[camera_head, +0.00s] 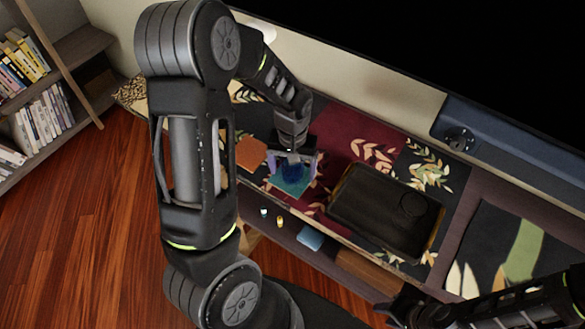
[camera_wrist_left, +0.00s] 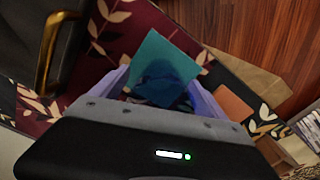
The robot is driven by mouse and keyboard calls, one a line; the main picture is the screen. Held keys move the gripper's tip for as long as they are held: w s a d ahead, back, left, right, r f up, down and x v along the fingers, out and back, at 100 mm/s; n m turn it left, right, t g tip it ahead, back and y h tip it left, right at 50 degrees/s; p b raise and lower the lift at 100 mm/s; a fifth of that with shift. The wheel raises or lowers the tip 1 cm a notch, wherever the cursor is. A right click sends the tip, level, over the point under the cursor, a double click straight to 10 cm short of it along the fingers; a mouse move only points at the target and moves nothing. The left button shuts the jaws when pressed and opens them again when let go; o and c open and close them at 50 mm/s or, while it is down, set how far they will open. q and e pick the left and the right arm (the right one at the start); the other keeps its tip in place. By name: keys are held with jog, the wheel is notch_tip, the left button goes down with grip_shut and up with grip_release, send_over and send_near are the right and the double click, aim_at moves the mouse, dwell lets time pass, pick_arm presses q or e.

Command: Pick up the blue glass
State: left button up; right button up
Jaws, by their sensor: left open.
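The blue glass (camera_head: 292,171) is dark blue and see-through, and stands on a teal square (camera_head: 290,186) on the patterned cabinet top. My left gripper (camera_head: 293,167) is open above and around the glass, with a pale purple finger on either side. In the left wrist view the glass (camera_wrist_left: 160,79) shows between the fingers of my left gripper (camera_wrist_left: 160,92), over the teal square (camera_wrist_left: 165,52). The lower part of the glass is hidden by the gripper body there. My right gripper (camera_head: 400,309) is dark and partly seen at the bottom right; its jaws are unclear.
An orange square (camera_head: 251,153) lies left of the glass. A black tray (camera_head: 383,212) lies to the right on the cabinet top. A light blue object (camera_head: 310,237) and small items sit on the shelf below the front edge. A bookshelf (camera_head: 75,60) stands at far left.

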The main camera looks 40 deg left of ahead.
dwell(0.5)
pick_arm(q)
jog(key=c, duration=1.6)
